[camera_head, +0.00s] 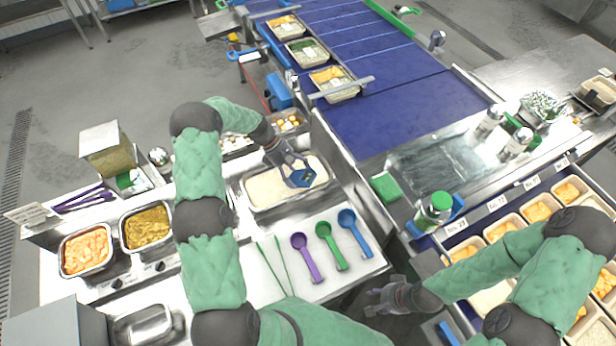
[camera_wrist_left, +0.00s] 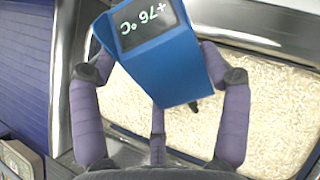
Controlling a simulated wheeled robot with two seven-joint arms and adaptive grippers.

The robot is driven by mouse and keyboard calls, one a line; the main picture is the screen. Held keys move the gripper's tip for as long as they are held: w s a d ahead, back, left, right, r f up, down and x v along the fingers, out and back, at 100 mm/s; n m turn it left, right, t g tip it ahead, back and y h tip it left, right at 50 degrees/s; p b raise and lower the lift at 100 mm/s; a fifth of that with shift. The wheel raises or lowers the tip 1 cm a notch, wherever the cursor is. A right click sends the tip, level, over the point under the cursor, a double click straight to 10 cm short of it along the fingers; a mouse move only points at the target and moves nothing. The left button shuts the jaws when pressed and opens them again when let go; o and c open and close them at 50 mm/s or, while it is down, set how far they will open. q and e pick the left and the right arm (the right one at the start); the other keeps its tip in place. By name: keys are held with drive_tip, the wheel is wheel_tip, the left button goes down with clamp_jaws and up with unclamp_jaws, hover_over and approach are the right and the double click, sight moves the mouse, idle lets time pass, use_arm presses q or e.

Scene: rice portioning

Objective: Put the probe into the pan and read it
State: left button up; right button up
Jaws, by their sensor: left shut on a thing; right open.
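My left gripper (camera_head: 294,170) is over the right part of the rice pan (camera_head: 247,196), which is a steel pan filled with white rice. It is shut on the blue probe (camera_head: 300,179). In the left wrist view the probe (camera_wrist_left: 165,62) sits between the purple-grey fingers, and its dark display reads +76 °C. The rice (camera_wrist_left: 255,100) lies below and behind it. The probe's tip is hidden, so I cannot tell how deep it is. My right gripper (camera_head: 378,300) is open and empty, low at the front, right of the counter's edge.
Purple (camera_head: 306,256), green (camera_head: 330,246) and blue (camera_head: 355,233) scoops lie on the white counter before the pan. Pans of orange food (camera_head: 86,250) and yellow-brown food (camera_head: 147,227) stand at left. A blue conveyor (camera_head: 385,105) with filled trays runs behind.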

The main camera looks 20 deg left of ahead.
use_arm(q)
drive_tip(key=shift+r+p, duration=2.7)
drive_tip(key=shift+r, duration=2.1)
